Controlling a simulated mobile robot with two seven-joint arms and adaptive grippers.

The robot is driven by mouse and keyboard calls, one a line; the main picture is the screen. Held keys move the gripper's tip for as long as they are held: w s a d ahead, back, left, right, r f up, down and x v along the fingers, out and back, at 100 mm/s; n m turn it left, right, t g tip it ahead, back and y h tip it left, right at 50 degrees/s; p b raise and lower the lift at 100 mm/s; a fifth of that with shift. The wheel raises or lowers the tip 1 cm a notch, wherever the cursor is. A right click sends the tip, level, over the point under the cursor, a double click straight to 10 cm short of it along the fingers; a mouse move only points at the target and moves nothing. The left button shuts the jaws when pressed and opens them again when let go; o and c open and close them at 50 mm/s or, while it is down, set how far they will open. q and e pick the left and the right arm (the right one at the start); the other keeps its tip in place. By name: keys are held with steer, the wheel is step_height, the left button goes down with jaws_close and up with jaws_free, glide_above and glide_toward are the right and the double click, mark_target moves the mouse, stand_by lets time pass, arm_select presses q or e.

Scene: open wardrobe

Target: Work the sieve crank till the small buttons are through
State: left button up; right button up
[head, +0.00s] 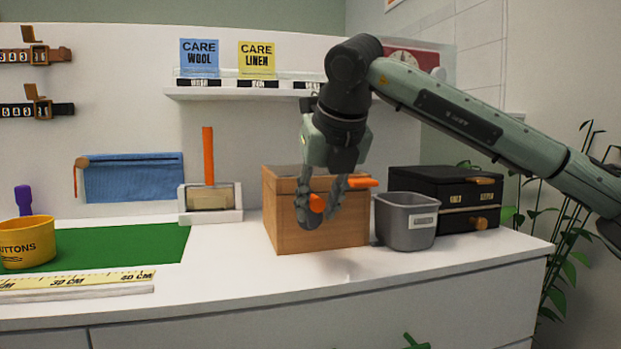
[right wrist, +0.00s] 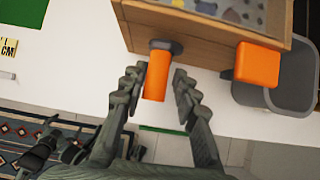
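The sieve is a wooden box (head: 283,225) on the white counter. Its top shows several buttons inside in the right wrist view (right wrist: 235,12). An orange crank knob (head: 317,203) sticks out of its front on a dark mount; it also shows in the right wrist view (right wrist: 157,76). A second, blocky orange piece (head: 362,182) is at its right; the right wrist view shows it too (right wrist: 257,64). My right gripper (head: 318,218) is open at the knob, a finger on each side with gaps. Dark shapes low left in the right wrist view may be my left gripper; its state is unclear.
A grey bin (head: 406,240) stands close at the sieve's right, before a black drawer box (head: 440,185). A yellow buttons cup (head: 27,243) stands on a green mat (head: 120,250) at left. A measuring strip (head: 75,281) lies along the front. The counter before the sieve is clear.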

steer(key=shift+w+d+f, duration=0.1)
steer(key=shift+w+d, duration=0.1)
steer(key=shift+d, duration=0.35)
steer(key=shift+w+d+f, duration=0.1)
steer(key=shift+w+d, duration=0.1)
steer(key=shift+d, duration=0.3)
steer(key=a, duration=0.1)
steer(key=s+a, duration=0.1)
steer(key=a, duration=0.2)
steer(key=shift+s+a, duration=0.3)
steer(key=shift+a, duration=0.1)
steer(key=shift+w+d+b, duration=0.2)
steer(key=shift+w+d, duration=0.05)
steer(key=shift+d, duration=0.55)
steer(key=shift+w+d+b, duration=0.15)
steer(key=shift+w+d, duration=0.15)
steer(key=shift+d, duration=0.55)
steer(key=shift+w+d+b, duration=0.2)
steer(key=shift+w+d, duration=0.05)
steer(key=shift+d, duration=0.55)
steer(key=shift+a, duration=0.15)
